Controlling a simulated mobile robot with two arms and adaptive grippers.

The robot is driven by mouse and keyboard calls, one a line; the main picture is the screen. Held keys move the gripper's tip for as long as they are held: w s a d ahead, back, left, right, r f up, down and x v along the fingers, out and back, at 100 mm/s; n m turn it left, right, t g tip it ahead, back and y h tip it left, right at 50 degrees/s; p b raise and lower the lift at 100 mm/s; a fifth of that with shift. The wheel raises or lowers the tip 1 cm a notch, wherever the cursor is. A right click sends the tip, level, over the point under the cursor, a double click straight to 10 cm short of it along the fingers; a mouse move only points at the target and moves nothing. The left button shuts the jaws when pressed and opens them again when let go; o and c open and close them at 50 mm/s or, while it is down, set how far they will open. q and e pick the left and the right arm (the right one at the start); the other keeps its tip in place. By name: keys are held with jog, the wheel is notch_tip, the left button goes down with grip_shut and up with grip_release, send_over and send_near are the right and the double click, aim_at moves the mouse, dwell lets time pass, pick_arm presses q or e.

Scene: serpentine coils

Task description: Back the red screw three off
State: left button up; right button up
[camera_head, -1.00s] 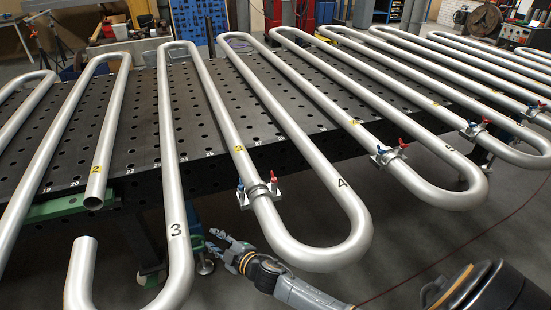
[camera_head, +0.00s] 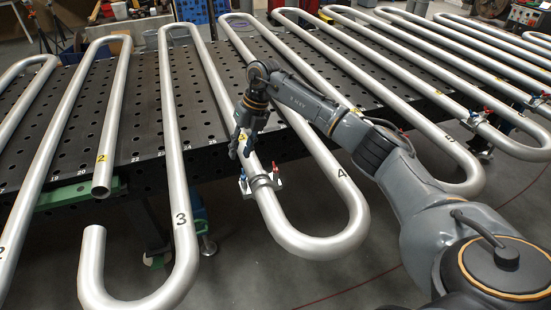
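The clamp (camera_head: 261,182) sits around the silver pipe by the yellow tag 3, at the near edge of the perforated table. Its red screw (camera_head: 275,169) stands up on the right side of the clamp. Its blue screw (camera_head: 243,182) is on the left side. My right gripper (camera_head: 240,153) points down above and to the left of the clamp, apart from the red screw. Its fingers look spread with nothing between them. My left gripper is not in view.
Serpentine pipes marked 3 (camera_head: 181,221) and 4 (camera_head: 341,173) overhang the table's (camera_head: 141,140) near edge. Another clamp (camera_head: 475,119) with red and blue screws is at the right. My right arm hides part of the pipes by number 5. Open floor lies in front.

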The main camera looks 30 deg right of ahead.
jog(key=s+d+r+m+g+h, duration=0.15)
jog(key=d+r+h, duration=0.3)
jog(key=d, duration=0.55)
jog(key=p, duration=0.4)
send_near(275, 165)
jog(key=shift+y, duration=0.45)
jog(key=f, duration=0.4)
jog(key=d+f, duration=0.1)
jog(key=f, duration=0.2)
jog(key=shift+s, duration=0.25)
jog(key=shift+f, duration=0.75)
grip_shut()
